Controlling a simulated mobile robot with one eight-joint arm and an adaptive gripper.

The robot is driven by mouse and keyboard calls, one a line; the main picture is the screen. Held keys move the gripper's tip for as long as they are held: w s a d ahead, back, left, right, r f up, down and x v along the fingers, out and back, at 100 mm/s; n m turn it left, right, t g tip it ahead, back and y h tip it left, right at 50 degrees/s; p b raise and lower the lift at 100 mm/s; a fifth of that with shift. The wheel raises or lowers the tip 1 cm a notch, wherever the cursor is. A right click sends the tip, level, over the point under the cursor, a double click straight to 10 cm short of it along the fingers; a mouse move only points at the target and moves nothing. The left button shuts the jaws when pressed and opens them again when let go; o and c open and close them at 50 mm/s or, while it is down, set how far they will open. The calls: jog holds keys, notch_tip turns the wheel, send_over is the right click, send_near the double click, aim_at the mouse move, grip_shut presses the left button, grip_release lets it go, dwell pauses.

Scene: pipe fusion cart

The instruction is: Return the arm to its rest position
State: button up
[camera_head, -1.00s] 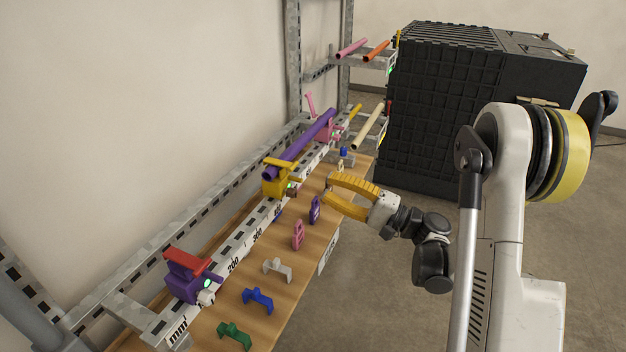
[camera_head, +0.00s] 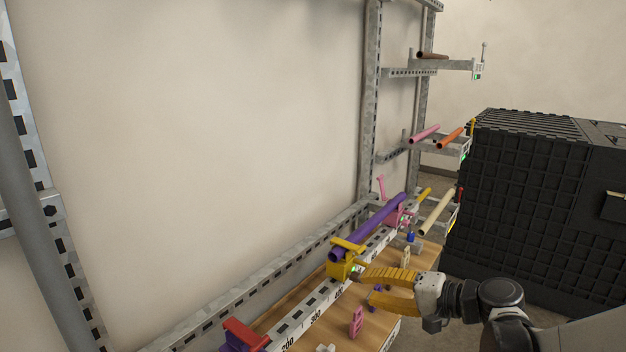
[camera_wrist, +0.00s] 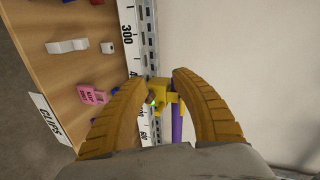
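My gripper (camera_head: 362,289) has two yellow ribbed fingers and shows at the lower right of the head view, over the wooden board beside the yellow clamp (camera_head: 340,269). The fingers are spread apart with nothing visible held between them. In the wrist view my gripper (camera_wrist: 160,82) has its fingers curved on both sides, with the yellow clamp (camera_wrist: 162,92) seen in the gap beyond. I cannot tell whether a fingertip touches the clamp. A purple pipe (camera_head: 375,226) rests in the yellow clamp.
A red and purple clamp (camera_head: 245,337) sits on the ruler rail (camera_head: 318,307). A pink clip (camera_head: 356,321) lies on the board. Rack shelves hold pink (camera_head: 424,133) and orange (camera_head: 449,138) pipes. A black crate (camera_head: 520,200) stands right. Floor shows left of the board in the wrist view.

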jog(key=s+d+n+h, duration=0.1)
jog(key=s+n+h, duration=0.1)
jog(key=s, duration=0.5)
jog(key=s+d+n+g+h, duration=0.1)
jog(key=s+d+n+h, duration=0.1)
jog(key=s+h, duration=0.3)
jog(key=s+d+f+n+h, duration=0.1)
jog(key=s+h, duration=0.3)
jog(key=s, duration=0.5)
jog(key=shift+d+n+g, duration=0.3)
jog(key=shift+d+n, duration=0.2)
jog(key=shift+d, duration=0.25)
jog(key=shift+f, duration=0.1)
jog(key=shift+c, duration=0.5)
